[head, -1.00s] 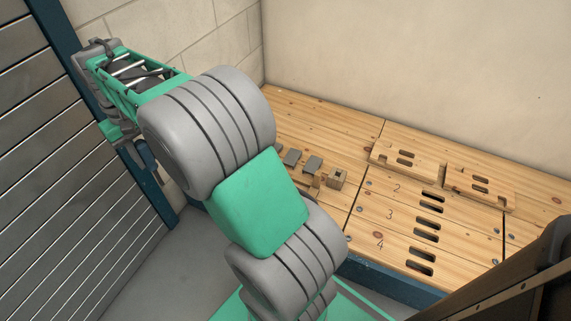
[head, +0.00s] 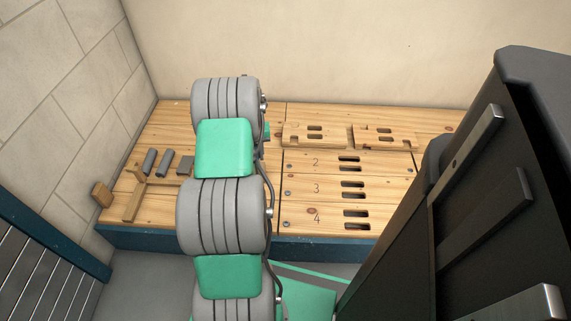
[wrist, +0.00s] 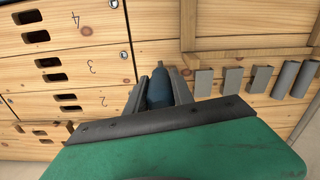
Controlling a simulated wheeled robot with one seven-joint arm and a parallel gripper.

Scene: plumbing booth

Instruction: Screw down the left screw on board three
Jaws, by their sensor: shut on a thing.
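Board three (head: 330,190) is the wooden board marked 3. It also shows turned around in the wrist view (wrist: 105,78). Its left screw (head: 289,194) is a small metal dot near the board's left end, and the wrist view shows it (wrist: 124,55) up and left of my fingers. In the head view my arm hides the gripper. The tool appears apart from the screw.
Board four (head: 330,216) and board two (head: 330,163) lie beside board three. Several grey blocks (head: 167,160) stand on the left of the bench near a wooden rail (head: 135,202). A dark cabinet-like shape (head: 470,210) fills the right.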

